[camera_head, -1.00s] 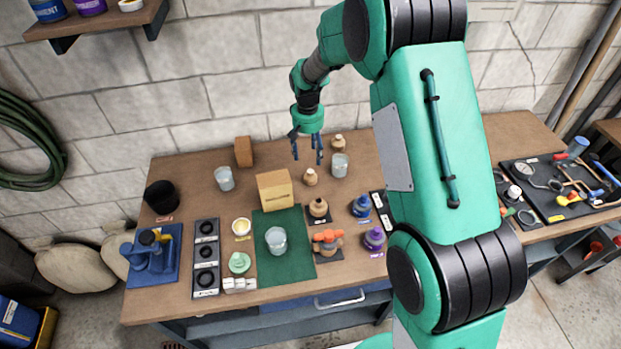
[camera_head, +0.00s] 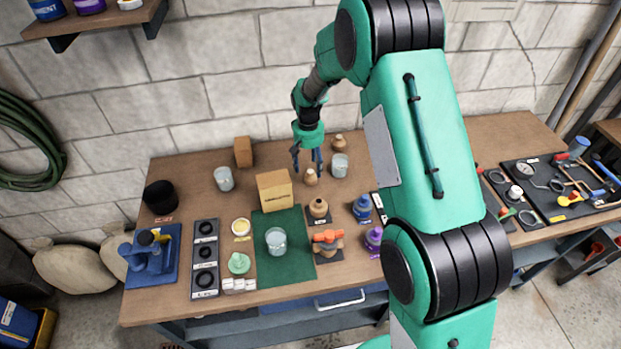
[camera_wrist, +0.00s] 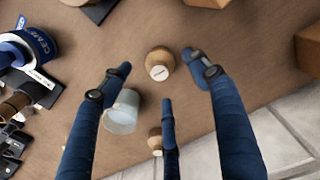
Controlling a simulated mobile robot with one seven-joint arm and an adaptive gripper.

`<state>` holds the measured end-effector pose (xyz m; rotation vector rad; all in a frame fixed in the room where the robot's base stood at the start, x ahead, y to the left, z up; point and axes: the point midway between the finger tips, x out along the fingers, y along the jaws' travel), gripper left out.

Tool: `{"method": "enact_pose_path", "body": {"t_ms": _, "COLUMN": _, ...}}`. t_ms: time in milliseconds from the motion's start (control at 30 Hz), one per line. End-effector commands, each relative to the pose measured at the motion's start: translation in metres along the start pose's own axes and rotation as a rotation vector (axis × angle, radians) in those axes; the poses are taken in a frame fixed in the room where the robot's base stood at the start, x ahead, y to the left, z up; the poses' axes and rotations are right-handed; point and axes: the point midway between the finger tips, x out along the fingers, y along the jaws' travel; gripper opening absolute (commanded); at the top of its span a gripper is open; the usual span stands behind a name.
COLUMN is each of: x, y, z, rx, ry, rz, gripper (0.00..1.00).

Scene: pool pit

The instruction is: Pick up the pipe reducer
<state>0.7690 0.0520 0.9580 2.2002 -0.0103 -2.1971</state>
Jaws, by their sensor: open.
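A tan, bottle-shaped fitting that looks like the pipe reducer (camera_head: 311,178) stands upright on the brown bench. My gripper (camera_head: 308,163) is open and empty, just above and behind it, partly overlapping it in the head view. In the wrist view the reducer (camera_wrist: 160,64) shows its pale labelled top between the spread blue fingers (camera_wrist: 160,76), with no finger visibly touching it. A similar tan fitting (camera_head: 339,143) stands farther back near the wall and shows in the wrist view (camera_wrist: 155,142), partly hidden by a finger.
A clear cup (camera_head: 340,166) stands close to the right of the reducer, near a finger in the wrist view (camera_wrist: 122,112). A cardboard box (camera_head: 274,191) is to the left. Another tan fitting (camera_head: 318,208) sits on a dark pad in front. A blue container (camera_head: 362,207) stands at right.

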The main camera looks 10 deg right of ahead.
Motion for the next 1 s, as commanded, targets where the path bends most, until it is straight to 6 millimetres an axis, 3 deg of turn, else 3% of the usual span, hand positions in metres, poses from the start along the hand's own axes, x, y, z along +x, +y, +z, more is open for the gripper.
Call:
{"method": "enact_pose_path", "body": {"t_ms": 400, "x": 0.044, "y": 0.0, "z": -0.002, "rx": 0.0, "ry": -0.001, "rz": 0.0, "gripper": 0.61}}
{"method": "enact_pose_path", "body": {"t_ms": 1000, "x": 0.046, "y": 0.0, "z": -0.002, "rx": 0.0, "ry": -0.001, "rz": 0.0, "gripper": 0.61}}
